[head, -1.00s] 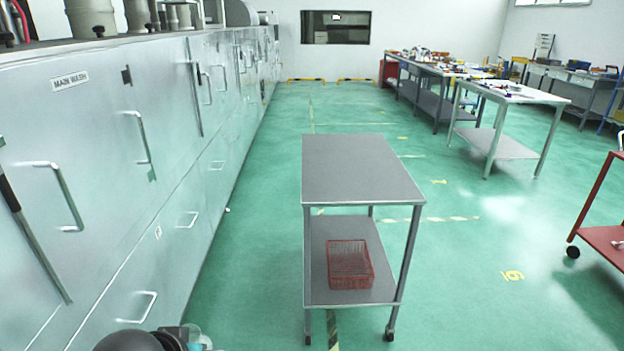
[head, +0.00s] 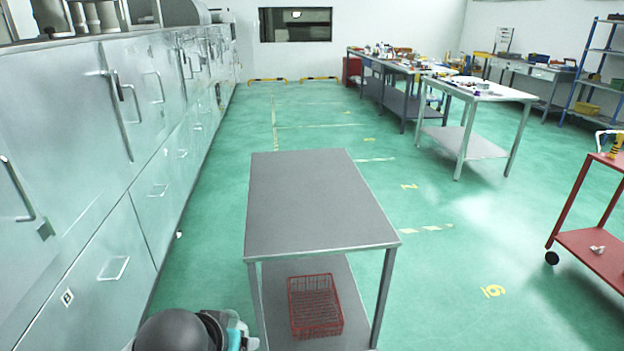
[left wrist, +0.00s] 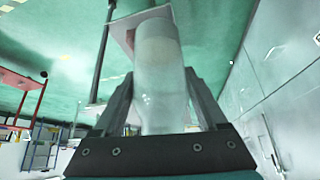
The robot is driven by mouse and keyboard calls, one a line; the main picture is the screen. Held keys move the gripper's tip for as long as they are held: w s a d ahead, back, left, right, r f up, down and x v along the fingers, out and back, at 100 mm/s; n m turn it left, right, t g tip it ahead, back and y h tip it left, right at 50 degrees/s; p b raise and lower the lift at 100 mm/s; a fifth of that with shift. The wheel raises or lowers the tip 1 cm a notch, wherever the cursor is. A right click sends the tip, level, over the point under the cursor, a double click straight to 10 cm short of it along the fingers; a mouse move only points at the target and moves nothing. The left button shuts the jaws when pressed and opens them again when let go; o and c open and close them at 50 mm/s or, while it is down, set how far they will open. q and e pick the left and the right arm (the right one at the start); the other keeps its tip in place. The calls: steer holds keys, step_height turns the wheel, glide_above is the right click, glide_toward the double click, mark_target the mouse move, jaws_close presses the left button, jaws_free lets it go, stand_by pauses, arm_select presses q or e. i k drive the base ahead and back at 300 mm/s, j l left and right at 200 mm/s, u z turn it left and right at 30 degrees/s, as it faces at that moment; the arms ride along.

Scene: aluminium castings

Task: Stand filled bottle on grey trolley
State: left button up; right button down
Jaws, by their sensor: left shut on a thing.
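The grey trolley (head: 312,205) stands ahead of me in the head view, with a bare flat top and a lower shelf. Its edge and a leg also show behind the bottle in the left wrist view (left wrist: 121,33). My left gripper (left wrist: 160,88) is shut on a pale, translucent bottle (left wrist: 160,70), with one finger on each side. The bottle's far end and its fill level are not clear. In the head view my left arm shows only at the bottom edge, short of the trolley's near left corner. My right gripper is out of view.
A red wire basket (head: 315,305) sits on the trolley's lower shelf. Metal cabinets (head: 85,190) line the left side. A red trolley (head: 590,250) stands at the right, and worktables (head: 480,92) stand farther back. The green floor around the grey trolley is clear.

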mark_target(308, 186)
steer(key=i, duration=0.65)
steer(key=i+l, duration=0.15)
steer(key=i, duration=0.45)
